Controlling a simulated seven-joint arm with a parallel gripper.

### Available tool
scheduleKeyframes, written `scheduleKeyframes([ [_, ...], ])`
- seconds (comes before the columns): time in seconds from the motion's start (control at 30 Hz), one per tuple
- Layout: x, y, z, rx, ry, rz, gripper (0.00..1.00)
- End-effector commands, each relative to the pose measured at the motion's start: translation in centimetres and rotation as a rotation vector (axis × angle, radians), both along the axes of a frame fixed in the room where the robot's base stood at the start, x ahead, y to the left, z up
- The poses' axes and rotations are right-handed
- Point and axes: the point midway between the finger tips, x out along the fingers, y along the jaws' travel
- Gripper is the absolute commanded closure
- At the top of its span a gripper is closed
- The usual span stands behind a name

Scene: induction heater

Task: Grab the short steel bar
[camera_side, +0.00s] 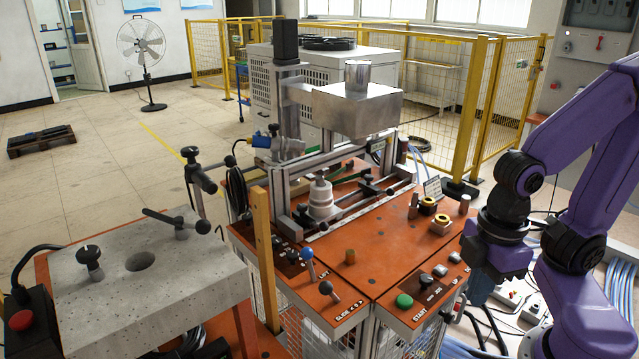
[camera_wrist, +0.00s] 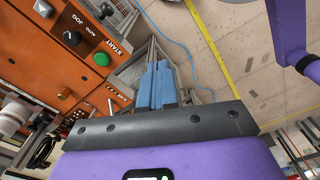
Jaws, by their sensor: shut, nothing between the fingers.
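I cannot tell for sure which is the short steel bar. My gripper (camera_side: 478,294) is nearer the camera than both, low by the right edge of the worktop and apart from them. In the wrist view, its blue fingers (camera_wrist: 161,68) are together and empty, pointing past the panel edge. I cannot make out either cylinder clearly in that view.
The orange worktop (camera_side: 385,262) carries brass-topped parts (camera_side: 440,222), a brass-coloured cylinder (camera_side: 350,257), a green button (camera_side: 404,300) and knobs. A metal press frame (camera_side: 283,150) rises behind. A concrete block (camera_side: 150,290) stands at left. The worktop's middle is mostly clear.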

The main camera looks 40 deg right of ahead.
Motion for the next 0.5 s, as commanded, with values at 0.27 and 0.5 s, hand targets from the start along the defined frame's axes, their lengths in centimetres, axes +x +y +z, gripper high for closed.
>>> scheduleKeyframes([
  [0.27,0.00,0.00,0.00,0.000,0.000,0.000,1.00],
  [0.5,0.00,0.00,0.00,0.000,0.000,0.000,0.69],
])
